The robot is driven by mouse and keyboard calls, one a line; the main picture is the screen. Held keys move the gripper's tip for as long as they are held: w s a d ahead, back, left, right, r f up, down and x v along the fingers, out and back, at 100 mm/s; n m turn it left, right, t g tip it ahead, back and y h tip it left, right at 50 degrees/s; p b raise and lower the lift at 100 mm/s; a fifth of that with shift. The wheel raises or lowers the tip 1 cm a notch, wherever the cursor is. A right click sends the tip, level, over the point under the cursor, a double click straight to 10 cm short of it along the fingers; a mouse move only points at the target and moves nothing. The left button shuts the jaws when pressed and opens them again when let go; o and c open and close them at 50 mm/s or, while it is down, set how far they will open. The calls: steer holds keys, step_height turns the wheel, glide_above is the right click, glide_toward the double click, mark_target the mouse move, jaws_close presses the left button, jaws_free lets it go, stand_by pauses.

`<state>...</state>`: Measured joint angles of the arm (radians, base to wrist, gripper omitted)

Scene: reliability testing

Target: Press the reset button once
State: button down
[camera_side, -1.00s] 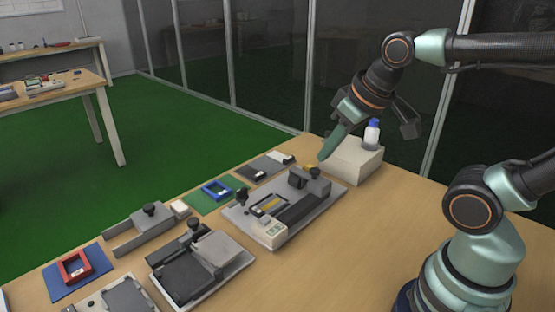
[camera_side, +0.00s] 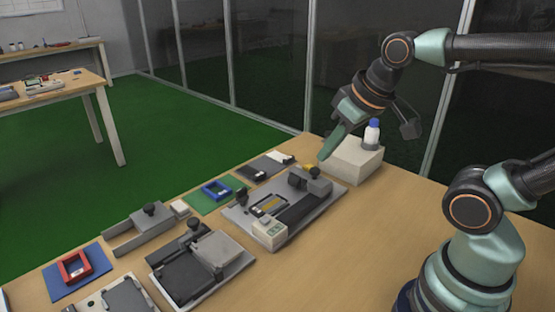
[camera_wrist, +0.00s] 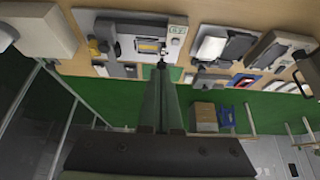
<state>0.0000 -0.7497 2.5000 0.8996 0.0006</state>
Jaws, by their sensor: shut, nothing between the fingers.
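My gripper (camera_side: 324,156) is shut and empty, its green fingers pointing down-left above the far end of the grey test fixture (camera_side: 236,214). In the wrist view the closed fingertips (camera_wrist: 161,67) show just below the fixture's edge. The fixture carries a yellow-striped slot (camera_side: 268,206), a dark bar and black knobs. A small cream box (camera_side: 270,230) with a greenish panel sits at its near corner; it also shows in the wrist view (camera_wrist: 177,31). I cannot make out which part is the reset button. The fingertips appear apart from the box.
A pale block (camera_side: 355,162) with a blue-capped bottle (camera_side: 372,133) stands just right of my gripper. Other fixtures, a blue frame (camera_side: 216,189) and a red frame (camera_side: 75,267) lie along the table to the left. Bare wood (camera_side: 335,255) is clear in front.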

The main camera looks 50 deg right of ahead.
mark_target(267, 221)
steer(key=w+a+f+m+t+y, duration=0.1)
steer(key=w+a+f+m, duration=0.3)
steer(key=w+f+m, duration=0.3)
steer(key=shift+w+a+f+m+t, duration=0.4)
steer(key=shift+w+f, duration=0.7)
steer(key=shift+w, duration=1.45)
steer(key=shift+f, duration=4.4)
steer(key=shift+f, duration=0.45)
